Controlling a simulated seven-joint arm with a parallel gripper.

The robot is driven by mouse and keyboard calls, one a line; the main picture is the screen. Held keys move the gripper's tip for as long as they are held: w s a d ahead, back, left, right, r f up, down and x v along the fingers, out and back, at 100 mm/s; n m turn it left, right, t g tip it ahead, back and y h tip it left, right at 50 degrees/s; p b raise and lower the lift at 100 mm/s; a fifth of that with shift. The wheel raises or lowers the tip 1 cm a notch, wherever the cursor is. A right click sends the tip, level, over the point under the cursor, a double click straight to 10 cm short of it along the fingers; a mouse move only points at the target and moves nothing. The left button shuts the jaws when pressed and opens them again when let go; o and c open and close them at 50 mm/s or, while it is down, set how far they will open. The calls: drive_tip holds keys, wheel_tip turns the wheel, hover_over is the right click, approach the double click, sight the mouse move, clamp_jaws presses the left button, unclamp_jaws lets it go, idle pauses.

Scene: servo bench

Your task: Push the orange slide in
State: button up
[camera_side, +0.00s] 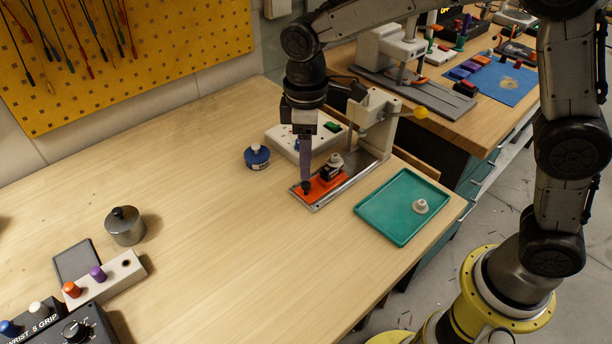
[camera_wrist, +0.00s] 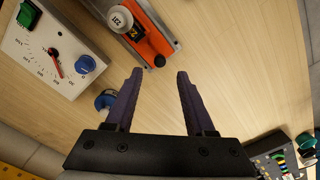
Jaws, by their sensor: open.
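The orange slide (camera_side: 313,189) lies flat on a grey metal base plate (camera_side: 349,184) in front of a cream press frame. In the wrist view the orange slide (camera_wrist: 155,45) is at the top, with a dark knob (camera_wrist: 159,61) at its near end. A black block (camera_wrist: 132,34) with a white round top sits on the slide. My gripper (camera_wrist: 160,74) is open and empty, its purple fingers pointing at the knob end. The knob appears just beyond the gap between the fingertips. In the side view my gripper (camera_side: 305,178) is down close to the knob; contact is unclear.
A teal tray (camera_side: 385,228) with a white part lies to the right. The press has a yellow-ball lever (camera_side: 421,112).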

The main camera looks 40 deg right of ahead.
sight(306, 183)
drive_tip(key=shift+f, duration=2.75)
drive_tip(key=shift+c, duration=0.2)
clamp_jaws()
drive_tip(key=shift+d, duration=0.1)
